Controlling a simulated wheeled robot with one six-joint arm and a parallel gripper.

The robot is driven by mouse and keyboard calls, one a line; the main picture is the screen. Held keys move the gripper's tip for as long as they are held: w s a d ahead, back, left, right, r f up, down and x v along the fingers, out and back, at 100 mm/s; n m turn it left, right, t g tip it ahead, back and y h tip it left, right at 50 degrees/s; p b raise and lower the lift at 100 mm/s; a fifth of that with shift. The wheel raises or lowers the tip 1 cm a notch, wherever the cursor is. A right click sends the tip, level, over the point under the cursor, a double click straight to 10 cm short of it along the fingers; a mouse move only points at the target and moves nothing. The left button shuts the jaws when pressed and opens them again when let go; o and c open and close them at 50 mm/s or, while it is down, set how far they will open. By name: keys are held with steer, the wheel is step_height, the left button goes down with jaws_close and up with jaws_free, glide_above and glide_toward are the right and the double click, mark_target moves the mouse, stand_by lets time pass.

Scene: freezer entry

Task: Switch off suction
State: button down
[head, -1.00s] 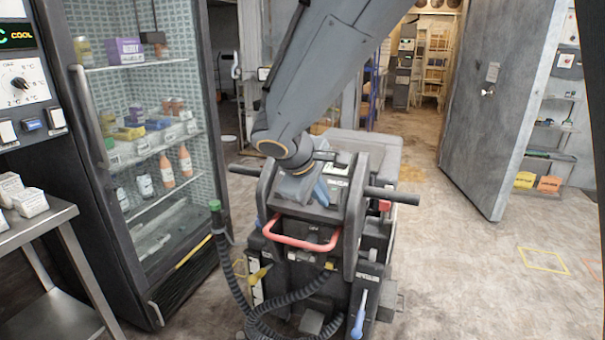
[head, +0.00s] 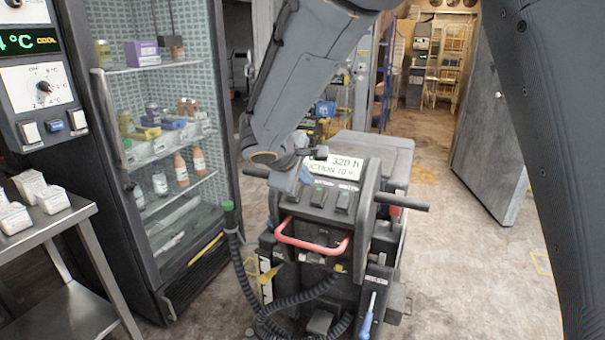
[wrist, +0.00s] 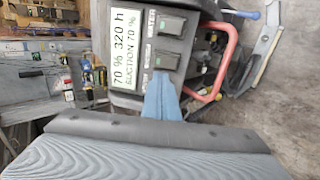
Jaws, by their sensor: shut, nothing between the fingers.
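The cleaning machine (head: 360,225) stands on the floor in front of me. Its display (head: 347,166) also shows in the wrist view (wrist: 124,45), reading 70 %, 320 h and SUCTION 70 %. Dark rocker switches lie below it; the middle one (head: 319,197) and the right one (head: 344,201) are clear in the head view. The wrist view shows two switches (wrist: 170,25) (wrist: 165,60); their labels are too small to read. My gripper (head: 304,173), with blue fingers, is shut and empty at the panel's left end. Its tips (wrist: 160,84) cover part of the panel there; contact is unclear.
A red bar (head: 318,250) and a black hose (head: 240,265) are at the machine's front. A glass-door fridge (head: 165,150) stands close on the left, beside a steel table (head: 75,215). A big grey door (head: 490,140) stands behind on the right. Floor at right is open.

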mark_target(317, 190)
steer(key=p+x, duration=0.3)
steer(key=x, duration=0.6)
steer(key=shift+w+d+f, duration=0.15)
